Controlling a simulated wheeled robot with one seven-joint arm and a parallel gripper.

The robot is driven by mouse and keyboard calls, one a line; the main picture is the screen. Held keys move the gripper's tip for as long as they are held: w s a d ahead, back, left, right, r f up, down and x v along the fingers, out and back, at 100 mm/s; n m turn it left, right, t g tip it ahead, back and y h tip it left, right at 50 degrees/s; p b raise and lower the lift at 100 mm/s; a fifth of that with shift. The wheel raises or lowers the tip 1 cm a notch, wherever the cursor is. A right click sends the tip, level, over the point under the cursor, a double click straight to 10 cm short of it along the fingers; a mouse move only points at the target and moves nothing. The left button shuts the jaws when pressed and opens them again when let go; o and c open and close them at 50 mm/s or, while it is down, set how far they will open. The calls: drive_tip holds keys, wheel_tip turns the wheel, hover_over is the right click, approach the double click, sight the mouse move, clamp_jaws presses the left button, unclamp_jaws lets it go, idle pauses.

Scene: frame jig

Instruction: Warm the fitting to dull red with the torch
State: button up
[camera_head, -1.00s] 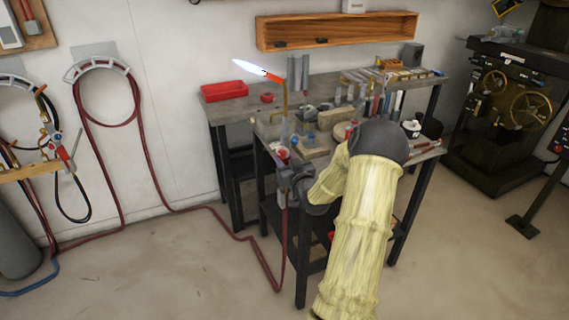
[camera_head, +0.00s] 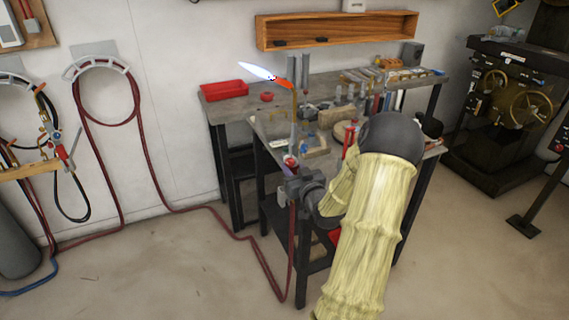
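My gripper (camera_head: 291,178) is at the front left of the workbench and appears closed around the handle of the torch (camera_head: 295,110). The torch stands upright, with its brass neck rising to an orange-red tip. A lit blue-white flame (camera_head: 258,71) points left and slightly up from the tip, against the wall and above the bench, and touches no object that I can make out. A red hose (camera_head: 292,225) hangs from the torch. I cannot pick out the fitting with certainty among the small parts on the bench; my sleeved arm hides part of the bench top.
The workbench (camera_head: 265,128) carries blocks, a red upright piece (camera_head: 349,137) and several tools. A red tray (camera_head: 224,91) is on the back bench. The hose runs along the floor to the wall hanger (camera_head: 98,68). A machine (camera_head: 515,95) stands at the right.

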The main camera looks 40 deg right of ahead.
drive_tip(key=shift+v, duration=1.1)
drive_tip(key=shift+r, duration=0.1)
drive_tip(key=w+a+f+n+y, duration=0.1)
drive_tip(key=a+f, duration=0.4)
drive_tip(key=a, duration=0.6)
drive_tip(key=w+a+f+n+y, duration=0.2)
drive_tip(key=a+f+y, duration=0.3)
drive_tip(key=a, duration=0.5)
drive_tip(key=w+a+f+n+y, duration=0.1)
drive_tip(key=a+f+n+y, duration=0.2)
drive_tip(key=a, duration=0.8)
wheel_tip(320, 180, down, 2)
drive_tip(key=shift+w+a+f+y, duration=0.1)
drive_tip(key=shift+w+a+y, duration=0.2)
drive_tip(key=shift+w+a, duration=0.1)
